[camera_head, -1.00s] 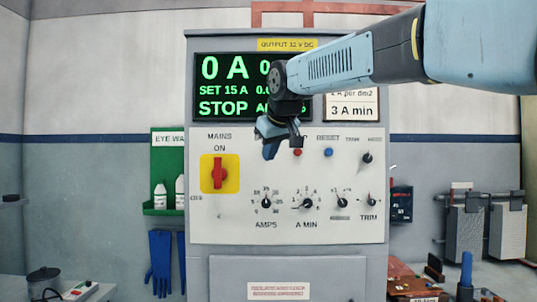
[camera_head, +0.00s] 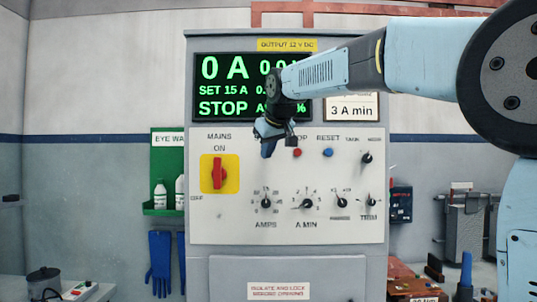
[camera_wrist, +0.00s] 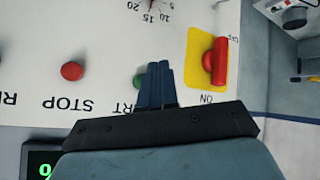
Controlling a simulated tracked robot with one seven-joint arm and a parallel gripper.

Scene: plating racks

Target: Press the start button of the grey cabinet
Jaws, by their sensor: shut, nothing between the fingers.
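The grey cabinet (camera_head: 370,240) stands ahead with a pale control panel. Its green start button (camera_wrist: 139,82) shows in the wrist view, partly hidden by my fingers, with only "RT" of its label readable. In the head view my gripper hides it. My gripper (camera_head: 267,150) is shut and empty, in front of the panel, left of the red stop button (camera_head: 297,153). In the wrist view my gripper (camera_wrist: 158,66) lies just right of the green button's visible part. I cannot tell whether it touches the panel. The display (camera_head: 225,88) reads 0 A and STOP.
A blue reset button (camera_head: 328,153) sits right of stop. The red mains switch (camera_head: 219,174) on its yellow plate is at the left. Several knobs (camera_head: 266,203) run below. A green eye-wash shelf (camera_head: 167,207) stands beside the cabinet.

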